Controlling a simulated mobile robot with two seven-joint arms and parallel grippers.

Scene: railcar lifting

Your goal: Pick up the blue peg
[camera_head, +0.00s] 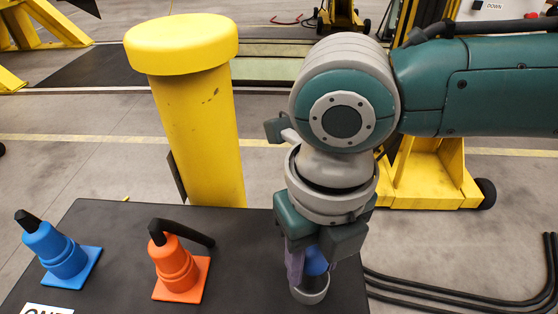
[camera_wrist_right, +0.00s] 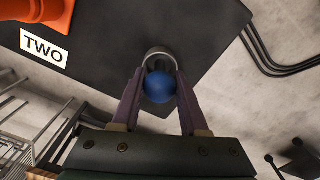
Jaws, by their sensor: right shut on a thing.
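The blue peg (camera_head: 316,262) shows as a rounded blue top between the fingers of my right gripper (camera_head: 309,270), at the right part of the dark table. In the right wrist view the blue peg (camera_wrist_right: 160,88) is between the two purple-grey fingers of my right gripper (camera_wrist_right: 158,78), which is shut on it. A grey round holder (camera_head: 312,290) is just below the peg in the head view. The peg's lower part is hidden, so I cannot tell whether it sits in the holder. My left gripper is not in view.
On the dark table (camera_head: 235,285) stand a blue cone (camera_head: 59,253) and an orange cone (camera_head: 176,269), each with a black handle. A thick yellow post (camera_head: 203,130) rises behind the table. Black cables (camera_head: 450,297) lie on the floor at right.

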